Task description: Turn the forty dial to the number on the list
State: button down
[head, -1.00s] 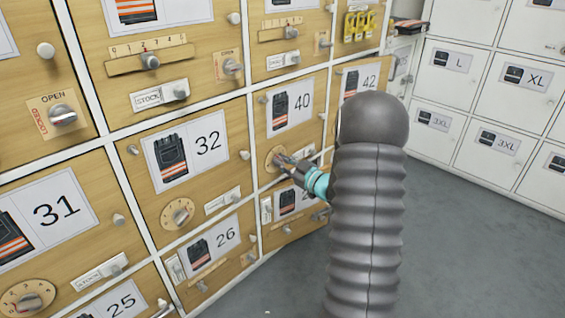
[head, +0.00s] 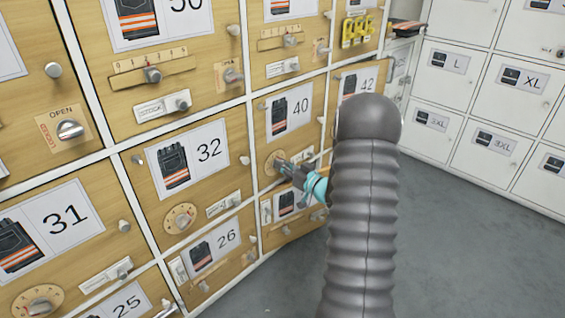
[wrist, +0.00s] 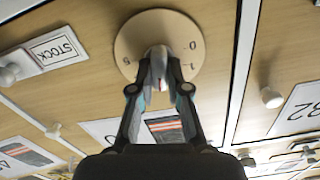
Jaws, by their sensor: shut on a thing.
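The forty dial is a round tan plate with a grey knob, below the label "40" (head: 290,112) on its wooden door. In the wrist view the dial plate (wrist: 128,45) is seen from close by, with a few marks on its right side. My gripper (wrist: 157,62) is shut on the dial's knob, and its fingers hide most of the knob. In the head view my gripper (head: 283,166) reaches the dial from the right, and my arm covers part of the wall. No list can be made out in these views.
Door 32 (head: 190,155) with its own dial (head: 181,218) is to the left. Door 26 (head: 212,248) is below left. Small round handles and STOCK sliders stick out around. White lockers (head: 490,90) stand at the right. Grey floor (head: 450,250) is free there.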

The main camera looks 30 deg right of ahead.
jog(key=shift+w+d+r+m+p, duration=0.15)
jog(key=shift+r+m+p, duration=0.15)
jog(key=shift+m, duration=0.3)
jog(key=shift+f, duration=0.1)
jog(key=c, duration=1.2)
grip_release()
jog(key=shift+o, duration=0.3)
jog(key=shift+f, duration=0.1)
jog(key=v, duration=1.2)
